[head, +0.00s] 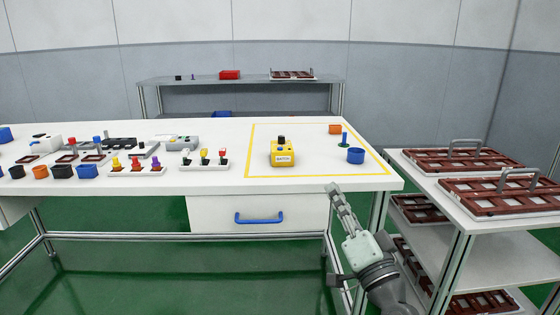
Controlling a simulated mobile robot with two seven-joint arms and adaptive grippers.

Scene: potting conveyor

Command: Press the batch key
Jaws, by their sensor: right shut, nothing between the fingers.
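My left gripper does not show.
A blue cup (355,156), a blue peg (345,140) and an orange block (335,129) stand right of the box. Potted-plant-like pieces (204,158) and several coloured cups stand left. A rack (425,212) with brown trays stands right. Table around the box is clear.

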